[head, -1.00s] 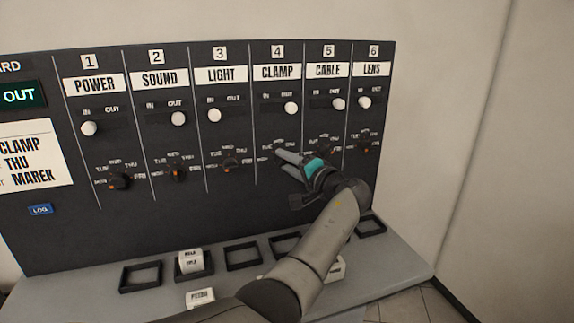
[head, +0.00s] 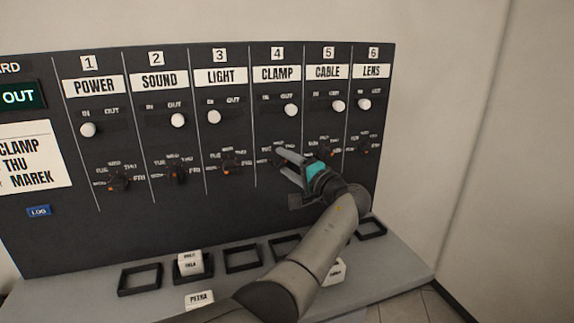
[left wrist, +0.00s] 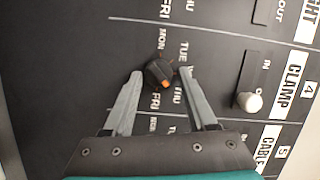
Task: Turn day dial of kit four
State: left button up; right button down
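The day dial of kit four is a small black knob (left wrist: 158,73) with an orange mark, under the CLAMP label (head: 277,73). In the left wrist view its orange mark faces down and right, towards THU. My left gripper (left wrist: 160,74) is open, with one grey finger on each side of the knob and a visible gap to each. In the head view the left gripper (head: 281,160) is at the panel in the CLAMP column and partly hides the dial. Whether the fingertips touch the panel is unclear. My right gripper is not in view.
Similar dials stand close by, LIGHT (head: 230,167) to the left and CABLE to the right. White slider knobs, including the CLAMP one (head: 291,110), sit above. A sign (head: 32,158) reads CLAMP THU MAREK. A grey ledge (head: 110,305) with black frames and white blocks lies below.

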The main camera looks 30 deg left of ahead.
pick_arm(q)
jog(key=shift+o, duration=0.9)
jog(key=shift+d+f, duration=0.1)
jog(key=b+v, duration=0.1)
jog(key=v, duration=1.4)
jog(key=shift+b, duration=0.3)
jog(key=shift+s+d, duration=0.1)
